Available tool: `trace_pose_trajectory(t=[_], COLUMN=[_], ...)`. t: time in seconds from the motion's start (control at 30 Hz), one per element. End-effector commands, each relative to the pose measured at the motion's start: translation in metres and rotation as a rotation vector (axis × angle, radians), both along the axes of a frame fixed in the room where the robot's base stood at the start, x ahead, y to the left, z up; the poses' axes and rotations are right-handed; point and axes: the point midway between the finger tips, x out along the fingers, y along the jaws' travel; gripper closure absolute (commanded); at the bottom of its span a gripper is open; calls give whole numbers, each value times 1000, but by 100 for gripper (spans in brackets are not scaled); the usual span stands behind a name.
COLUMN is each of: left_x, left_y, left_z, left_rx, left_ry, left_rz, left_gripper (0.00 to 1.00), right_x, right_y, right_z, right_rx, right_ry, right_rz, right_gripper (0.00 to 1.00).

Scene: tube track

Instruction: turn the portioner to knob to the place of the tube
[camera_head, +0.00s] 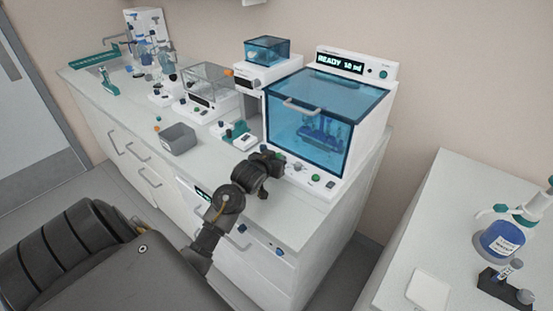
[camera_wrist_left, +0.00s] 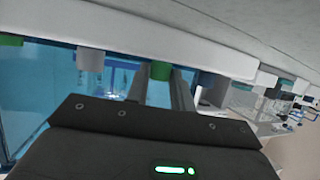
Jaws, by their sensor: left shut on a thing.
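The portioner (camera_head: 375,115) is a white machine with a see-through blue door and a lit display (camera_head: 340,63) that reads READY and an amount. Blue tubes in a rack (camera_head: 325,128) stand behind the door. Its lower front panel has a green button (camera_head: 315,178) and a dark knob (camera_head: 330,185). My left gripper (camera_head: 274,154) is at the left end of this panel and hides what is there. In the left wrist view, my left gripper (camera_wrist_left: 162,85) has its two fingers around a small green knob (camera_wrist_left: 160,70). My right gripper is not in view.
A grey bin (camera_head: 178,138) and small devices stand left on the white counter. A smaller machine with a blue lid (camera_head: 267,50) is behind. A side table (camera_head: 450,220) at the right holds a blue flask (camera_head: 500,241). The counter strip before the portioner is narrow.

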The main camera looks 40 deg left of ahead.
Motion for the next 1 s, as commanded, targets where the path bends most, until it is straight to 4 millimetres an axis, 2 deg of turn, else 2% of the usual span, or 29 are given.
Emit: trace_pose_trajectory(t=[0.43, 0.47, 0.6, 0.87, 1.0], left_x=[0, 0, 0, -1, -10], left_y=[0, 0, 0, 0, -3], left_z=[0, 0, 0, 0, 3], left_rx=[1, 1, 1, 0, 2], left_ry=[1, 1, 1, 0, 1], left_rz=[1, 1, 1, 0, -1], left_gripper=[99, 73, 55, 55, 55], right_x=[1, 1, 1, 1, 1], right_y=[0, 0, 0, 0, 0], right_z=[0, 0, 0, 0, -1], right_rx=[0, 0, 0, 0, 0], right_ry=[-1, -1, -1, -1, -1], right_rz=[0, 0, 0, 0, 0], right_gripper=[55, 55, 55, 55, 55])
